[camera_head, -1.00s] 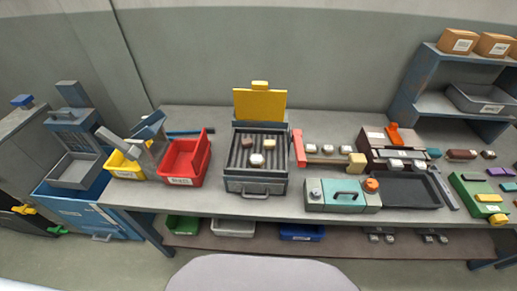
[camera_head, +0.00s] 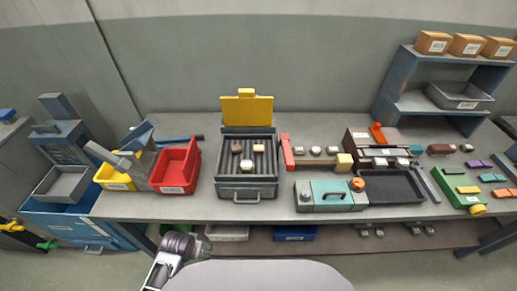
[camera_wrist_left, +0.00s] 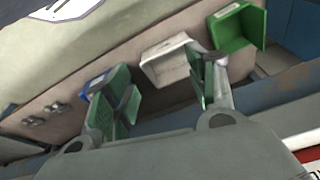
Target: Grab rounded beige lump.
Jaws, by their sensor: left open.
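Several small lumps sit in an open grooved metal box (camera_head: 247,194) with a raised yellow lid. Which lump the task means is not certain, as more pale lumps (camera_head: 315,150) lie on the bench to the right. My left gripper (camera_head: 180,246) is low in front of the bench, well below and left of the box. In the left wrist view its green-padded fingers (camera_wrist_left: 162,88) are apart and empty, over the lower shelf. My right gripper is not in view.
The bench's front edge (camera_head: 130,211) lies between my left gripper and the box. A red bin (camera_head: 175,187) and a yellow bin (camera_head: 112,184) stand left of the box. A teal-topped case (camera_head: 330,198) stands to its right. The lower shelf holds a white bin (camera_wrist_left: 165,65) and a green bin (camera_wrist_left: 238,28).

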